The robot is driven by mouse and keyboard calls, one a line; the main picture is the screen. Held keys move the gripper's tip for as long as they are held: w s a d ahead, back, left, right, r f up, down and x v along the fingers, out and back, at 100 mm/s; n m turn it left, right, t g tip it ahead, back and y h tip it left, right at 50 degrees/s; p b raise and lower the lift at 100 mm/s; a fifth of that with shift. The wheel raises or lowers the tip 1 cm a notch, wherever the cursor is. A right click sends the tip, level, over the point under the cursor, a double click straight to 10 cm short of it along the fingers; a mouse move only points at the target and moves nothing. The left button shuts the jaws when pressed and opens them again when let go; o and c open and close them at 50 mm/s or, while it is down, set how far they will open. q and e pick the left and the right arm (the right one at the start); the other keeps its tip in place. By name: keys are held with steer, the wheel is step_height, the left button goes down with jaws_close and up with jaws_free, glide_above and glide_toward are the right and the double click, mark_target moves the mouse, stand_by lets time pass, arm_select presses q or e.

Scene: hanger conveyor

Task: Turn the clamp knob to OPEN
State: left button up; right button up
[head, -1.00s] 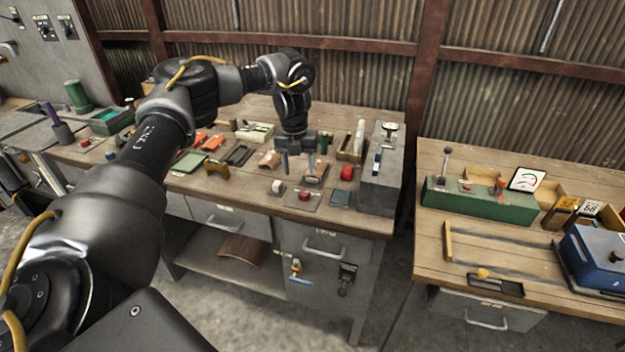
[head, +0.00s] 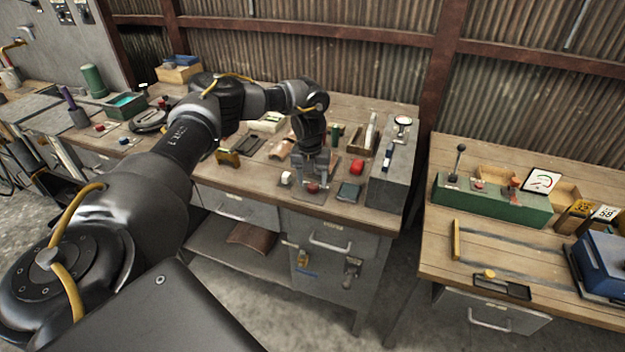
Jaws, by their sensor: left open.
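A small red knob (head: 313,188) sits on a flat plate near the front edge of the left workbench; it looks like the clamp knob, but I cannot read an OPEN mark at this size. My left gripper (head: 311,170) points down just above and behind the red knob, with its fingers apart. Nothing shows held between them. I cannot tell whether a fingertip touches the knob. The gripper hides part of the bench behind it. My right gripper is out of view.
A tall grey block (head: 396,170) bounds the bench's right end. A second bench with a green box (head: 490,205) stands beyond a gap.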

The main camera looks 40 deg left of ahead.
arm_select(q)
steer(key=shift+f, duration=0.6)
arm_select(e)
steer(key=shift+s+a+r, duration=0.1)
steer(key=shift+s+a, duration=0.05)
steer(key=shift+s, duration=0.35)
arm_select(q)
steer(key=c, duration=1)
steer(key=shift+o, duration=0.2)
